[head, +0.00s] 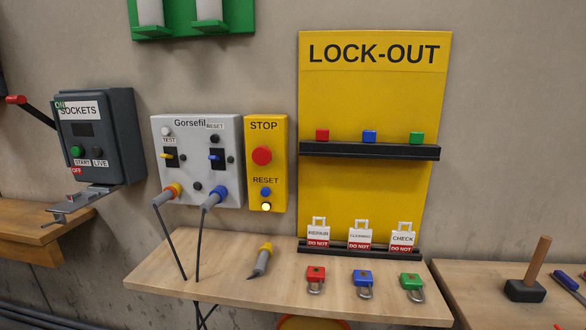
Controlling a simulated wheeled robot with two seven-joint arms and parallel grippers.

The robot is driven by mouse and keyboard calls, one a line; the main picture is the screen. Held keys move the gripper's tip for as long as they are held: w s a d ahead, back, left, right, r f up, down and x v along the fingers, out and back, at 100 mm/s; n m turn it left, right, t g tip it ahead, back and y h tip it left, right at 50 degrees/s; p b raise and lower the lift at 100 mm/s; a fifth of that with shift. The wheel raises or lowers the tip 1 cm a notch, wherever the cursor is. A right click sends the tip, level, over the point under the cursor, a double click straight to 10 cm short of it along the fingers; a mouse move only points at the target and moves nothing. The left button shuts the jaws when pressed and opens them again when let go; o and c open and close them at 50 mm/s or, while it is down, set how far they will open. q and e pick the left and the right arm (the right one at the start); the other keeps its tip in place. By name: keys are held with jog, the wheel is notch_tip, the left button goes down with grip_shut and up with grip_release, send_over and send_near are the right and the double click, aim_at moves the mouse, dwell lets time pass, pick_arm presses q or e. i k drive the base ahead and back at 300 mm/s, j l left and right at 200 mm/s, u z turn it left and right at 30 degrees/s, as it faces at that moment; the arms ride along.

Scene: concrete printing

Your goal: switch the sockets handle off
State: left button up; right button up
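The SOCKETS box (118,130) is a dark grey box on the wall at the left. Its handle (38,114) is a black lever with a red tip (15,99), sticking out to the left of the box and tilted upward. The tip is about level with the green ON label (60,105). The red OFF label (76,171) is lower on the box. A green START button (77,151) and a dark LIVE lamp (97,152) are on its front. Neither of my grippers shows in the head view.
To the right are the Gorsefil panel (222,135) with two plugged cables, the yellow STOP box (279,135) and the LOCK-OUT board (375,95). Padlocks lie on the middle shelf (200,278).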

aim_at(20, 100)
jog(key=k+j+u, duration=0.1)
jog(key=k+u, duration=0.25)
jog(key=k+j+u, duration=0.1)
jog(key=u, duration=0.25)
jog(key=k+j+u, duration=0.2)
jog(key=u, duration=0.15)
jog(key=i+l, duration=0.15)
jog(key=i, duration=0.3)
jog(key=i+l, duration=0.15)
jog(key=i, duration=0.3)
jog(key=i+l+u, duration=0.3)
jog(key=i, duration=0.15)
jog(key=u, duration=1.25)
